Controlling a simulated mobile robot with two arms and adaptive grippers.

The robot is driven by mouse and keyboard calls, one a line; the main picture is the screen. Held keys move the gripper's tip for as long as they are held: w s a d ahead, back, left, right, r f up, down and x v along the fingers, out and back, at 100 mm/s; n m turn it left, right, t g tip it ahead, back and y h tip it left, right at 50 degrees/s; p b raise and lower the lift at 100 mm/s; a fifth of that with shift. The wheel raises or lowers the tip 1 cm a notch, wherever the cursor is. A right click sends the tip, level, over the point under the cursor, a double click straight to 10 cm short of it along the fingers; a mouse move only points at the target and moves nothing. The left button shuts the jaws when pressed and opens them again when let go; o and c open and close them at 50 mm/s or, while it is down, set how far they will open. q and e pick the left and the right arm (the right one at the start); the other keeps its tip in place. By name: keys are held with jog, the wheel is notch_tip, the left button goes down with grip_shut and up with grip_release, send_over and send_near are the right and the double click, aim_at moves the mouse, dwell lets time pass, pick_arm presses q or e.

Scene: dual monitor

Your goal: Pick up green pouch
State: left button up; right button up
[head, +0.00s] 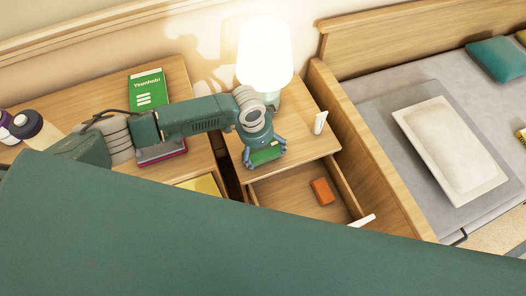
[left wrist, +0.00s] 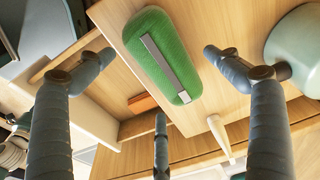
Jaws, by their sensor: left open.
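The green pouch (head: 267,154) lies on the wooden nightstand top (head: 298,148), partly hidden under my left gripper (head: 262,156) in the head view. In the left wrist view the pouch (left wrist: 180,50) is a rounded, fuzzy green block with a grey strip along it. The fingers of my left gripper (left wrist: 157,72) are spread around it, with gaps between the fingertips and the pouch. Nothing is held. My right gripper is not in view.
A lit white lamp (head: 265,55) stands just behind the gripper. A small white object (head: 320,122) stands at the nightstand's right. Below is an open drawer (head: 280,192) with an orange item (head: 322,191). A green book (head: 147,90) lies left, a bed (head: 385,90) right.

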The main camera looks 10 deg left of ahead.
aim_at(264, 152)
pick_arm(q)
notch_tip(264, 152, down, 2)
jog(key=shift+w+d+f, duration=0.1)
jog(key=shift+d+f, duration=0.05)
jog(key=shift+f, duration=0.4)
jog(key=shift+c, duration=0.5)
jog(key=c, duration=1.2)
jog(key=shift+c, duration=0.4)
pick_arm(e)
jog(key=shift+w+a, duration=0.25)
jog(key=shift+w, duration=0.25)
pick_arm(q)
jog(key=shift+r, duration=0.1)
